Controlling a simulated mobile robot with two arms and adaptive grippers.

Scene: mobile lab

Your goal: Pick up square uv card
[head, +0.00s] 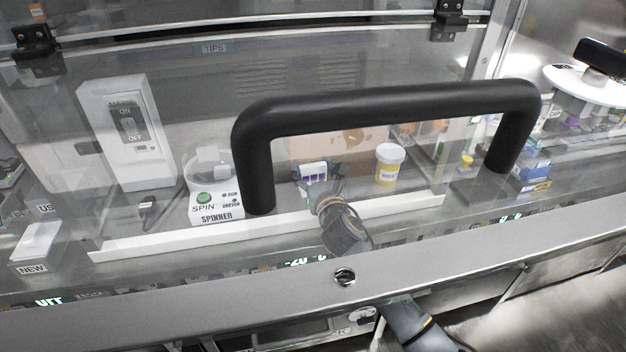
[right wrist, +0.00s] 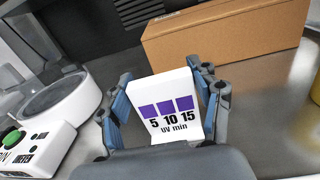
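The square UV card (right wrist: 168,105) is white with purple squares and the text "5 10 15 UV min". In the right wrist view it stands tilted between the two fingers of my right gripper (right wrist: 162,92). The fingers lie along its left and right sides, but whether both press on it is unclear. In the head view the card (head: 313,172) shows behind the clear pane, just beyond my right gripper (head: 324,189). My left gripper is in neither view.
A spinner (head: 216,205) and a white switch box (head: 128,132) stand left of the card. A yellow-labelled jar (head: 388,164) stands to its right, and a cardboard box (right wrist: 225,38) behind. A black handle (head: 385,107) and a metal front rail (head: 200,310) cross the foreground.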

